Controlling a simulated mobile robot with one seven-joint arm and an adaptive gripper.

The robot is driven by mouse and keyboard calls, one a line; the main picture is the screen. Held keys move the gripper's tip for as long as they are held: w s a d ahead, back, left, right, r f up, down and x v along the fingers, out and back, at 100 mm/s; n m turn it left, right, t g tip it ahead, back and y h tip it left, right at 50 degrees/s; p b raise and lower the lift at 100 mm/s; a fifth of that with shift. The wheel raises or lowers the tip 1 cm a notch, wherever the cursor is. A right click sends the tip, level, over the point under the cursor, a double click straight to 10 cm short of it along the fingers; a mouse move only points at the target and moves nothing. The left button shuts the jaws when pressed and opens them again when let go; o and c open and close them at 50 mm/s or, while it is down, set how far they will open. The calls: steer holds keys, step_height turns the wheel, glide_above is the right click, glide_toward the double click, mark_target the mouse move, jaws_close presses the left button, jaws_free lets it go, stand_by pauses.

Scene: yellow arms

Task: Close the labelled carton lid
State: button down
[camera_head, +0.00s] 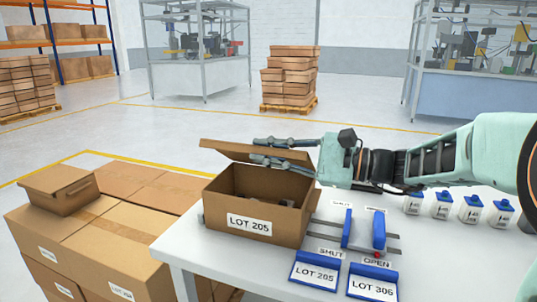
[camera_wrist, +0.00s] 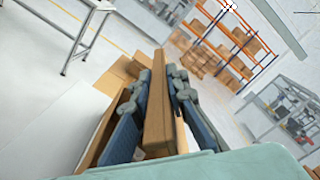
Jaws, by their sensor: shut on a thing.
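The brown carton labelled LOT 205 (camera_head: 252,205) stands on the white table's left part. Its lid (camera_head: 222,149) is up at the far side, tilted, with the box mouth open towards me. My gripper (camera_head: 260,150) comes in from the right and is shut on the lid, one finger above it and one below. In the wrist view the lid (camera_wrist: 158,110) is a brown panel between the two blue-padded fingers (camera_wrist: 155,100). The carton's inside is dark and its contents cannot be made out.
Right of the carton are blue sliders (camera_head: 379,230) on a rail with SHUT and OPEN labels. Blue-edged cards read LOT 205 (camera_head: 314,272) and LOT 306 (camera_head: 373,284). Several blue-capped white bottles (camera_head: 471,209) stand at the right. Stacked cartons (camera_head: 125,240) adjoin the table's left.

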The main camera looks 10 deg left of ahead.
steer(key=s+f+n+b, duration=0.1)
steer(key=s+f+b, duration=0.2)
steer(key=f+b, duration=0.3)
steer(key=shift+a+f+n, duration=0.15)
steer(key=shift+f+n, duration=0.15)
steer(key=shift+f, duration=1.55)
steer(key=c, duration=2)
jaws_free()
